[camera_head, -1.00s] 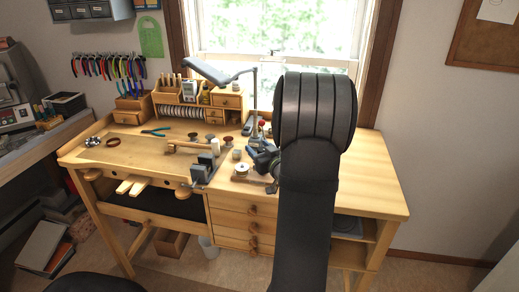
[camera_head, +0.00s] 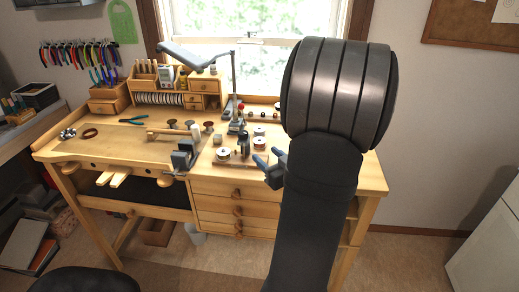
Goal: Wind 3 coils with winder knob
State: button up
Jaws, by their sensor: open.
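A small winder (camera_head: 243,145) stands on the right part of the bench, between two pale spools. The left spool (camera_head: 224,153) and the right spool (camera_head: 260,143) sit on a small wooden base. The winder knob is too small to make out clearly. My dark arm covers the right part of the bench.
A small vise (camera_head: 184,156) stands at the bench's front edge, left of the winder. A lamp (camera_head: 234,85) rises behind it, near a wooden organizer (camera_head: 160,97). Blue pliers (camera_head: 133,120) lie on the left. The bench top (camera_head: 85,150) is mostly clear there.

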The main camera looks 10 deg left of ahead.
aim_at(246, 137)
jog(key=shift+s+d, duration=0.35)
jog(key=shift+s, duration=0.1)
jog(key=x, duration=1.5)
jog(key=shift+w+a, duration=0.15)
jog(key=c, duration=1)
